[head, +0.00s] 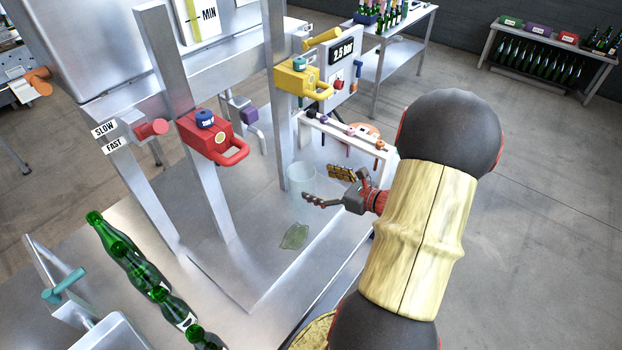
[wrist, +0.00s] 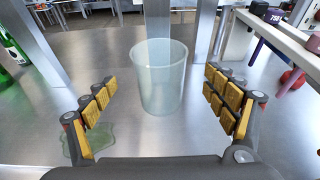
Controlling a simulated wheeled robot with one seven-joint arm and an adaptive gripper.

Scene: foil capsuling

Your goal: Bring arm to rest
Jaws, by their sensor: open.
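My gripper (head: 333,187) is open and empty, low over the metal worktop, at the end of my arm coming in from the right in the head view. In the wrist view my gripper (wrist: 160,105) shows its two yellow-padded fingers spread wide. A translucent cup (wrist: 160,76) stands upright on the metal surface ahead, in line with the gap between the fingers. No contact with the fingers is visible. The cup (head: 300,177) also shows just beyond the fingers in the head view.
A greenish puddle (head: 295,236) lies on the worktop near the cup. Green bottles (head: 130,262) stand in a row at left. A red clamp (head: 212,138) and a yellow clamp (head: 300,80) sit on the metal frame. A white rack (head: 345,135) with tools stands behind my gripper.

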